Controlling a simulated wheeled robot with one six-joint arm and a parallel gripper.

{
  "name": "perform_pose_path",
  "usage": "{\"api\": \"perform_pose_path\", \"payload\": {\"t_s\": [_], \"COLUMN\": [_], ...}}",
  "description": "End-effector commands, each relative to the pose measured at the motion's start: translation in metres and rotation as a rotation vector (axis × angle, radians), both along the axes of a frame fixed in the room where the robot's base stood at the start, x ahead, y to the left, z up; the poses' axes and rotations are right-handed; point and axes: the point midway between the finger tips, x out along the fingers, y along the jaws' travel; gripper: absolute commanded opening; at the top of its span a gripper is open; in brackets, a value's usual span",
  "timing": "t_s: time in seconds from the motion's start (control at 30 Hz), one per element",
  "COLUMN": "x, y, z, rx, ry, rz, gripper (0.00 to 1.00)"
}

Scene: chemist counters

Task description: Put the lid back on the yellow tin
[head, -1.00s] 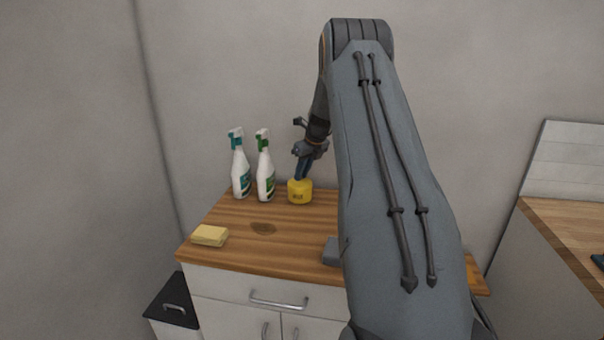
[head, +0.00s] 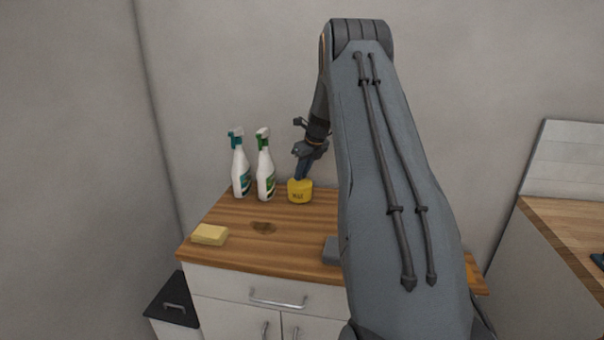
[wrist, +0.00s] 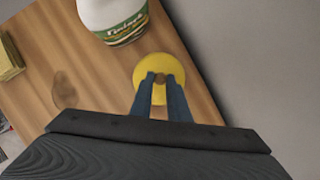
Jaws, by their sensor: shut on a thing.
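The yellow tin (head: 299,195) stands upright on the wooden counter near the wall, with dark lettering on its front. In the wrist view its round yellow lid (wrist: 149,68) shows from above, with a small brown knob (wrist: 160,78) in the middle. My gripper (wrist: 160,80) points down and its blue fingers are shut on the knob. In the head view my gripper (head: 301,178) is right above the tin. The lid appears to be on or just over the tin; the seam is too small to tell. The tin's body is hidden beneath the lid in the wrist view.
Two white spray bottles, one with a teal head (head: 241,172) and one with a green head (head: 265,174), stand just left of the tin. A yellow sponge (head: 210,235) lies at the counter's front left. A dark stain (head: 263,227) marks the wood (head: 290,238). A grey object (head: 332,251) is partly behind my arm.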

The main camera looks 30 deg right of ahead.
Motion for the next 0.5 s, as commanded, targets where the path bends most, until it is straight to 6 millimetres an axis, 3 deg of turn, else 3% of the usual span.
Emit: {"api": "perform_pose_path", "payload": {"t_s": [0.37, 0.4, 0.5], "x": [0.0001, 0.0001, 0.0001], "y": [0.0, 0.0, 0.0], "z": [-0.0001, -0.0001, -0.0001], "rx": [0.0, 0.0, 0.0], "ry": [0.0, 0.0, 0.0], "rz": [0.0, 0.0, 0.0], "gripper": [0.0, 0.2, 0.37]}}
